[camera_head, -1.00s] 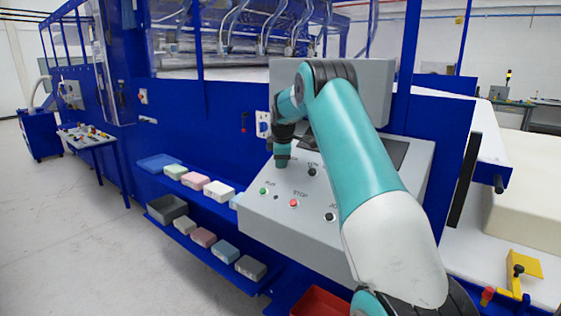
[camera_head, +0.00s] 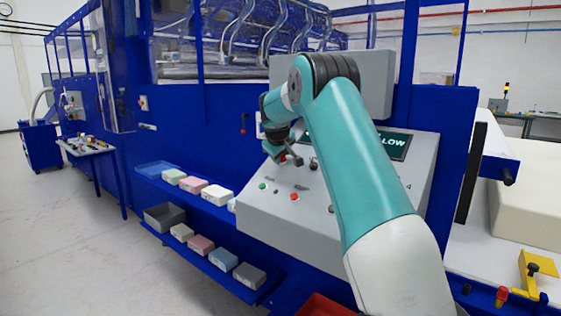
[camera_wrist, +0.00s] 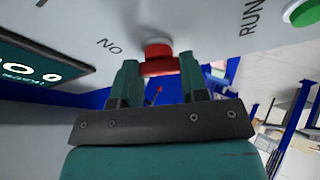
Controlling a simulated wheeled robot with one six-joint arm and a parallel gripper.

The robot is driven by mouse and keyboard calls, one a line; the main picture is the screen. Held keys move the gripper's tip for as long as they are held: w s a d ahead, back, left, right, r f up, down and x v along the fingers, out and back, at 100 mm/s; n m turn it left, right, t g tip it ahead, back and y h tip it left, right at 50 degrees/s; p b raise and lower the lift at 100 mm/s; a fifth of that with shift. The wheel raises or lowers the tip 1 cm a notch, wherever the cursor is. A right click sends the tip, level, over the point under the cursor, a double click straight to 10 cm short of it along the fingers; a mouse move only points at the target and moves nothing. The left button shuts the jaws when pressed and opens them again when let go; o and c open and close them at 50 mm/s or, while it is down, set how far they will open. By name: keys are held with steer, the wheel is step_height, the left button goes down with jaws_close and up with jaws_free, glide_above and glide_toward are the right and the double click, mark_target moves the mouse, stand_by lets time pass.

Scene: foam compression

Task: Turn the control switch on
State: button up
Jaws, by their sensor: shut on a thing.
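A red control switch knob (camera_wrist: 158,58) sits on the sloped grey panel (camera_head: 320,229) beside printed letters "NO" in the wrist view. My gripper (camera_wrist: 153,75) is shut on this red knob, one teal finger on each side. In the head view my gripper (camera_head: 288,158) is at the upper left of the panel and hides most of the knob.
The panel also carries a green button (camera_head: 262,186), a red button (camera_head: 294,196) and a black knob (camera_head: 314,163). Blue shelves (camera_head: 204,262) with several foam blocks stand left of the panel. A red bin (camera_head: 322,306) is below it. Open floor lies at far left.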

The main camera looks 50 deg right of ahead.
steer(key=m+h, duration=0.1)
steer(key=m, duration=0.1)
steer(key=m+b, duration=0.1)
steer(key=m, duration=0.2)
steer(key=shift+a+g+h+b, duration=0.1)
steer(key=shift+g+h+b, duration=0.2)
steer(key=shift+h, duration=0.1)
steer(key=shift+m, duration=0.3)
steer(key=o, duration=0.9)
steer(key=b+v, duration=0.2)
steer(key=v, duration=1.5)
steer(key=shift+a+r, duration=0.15)
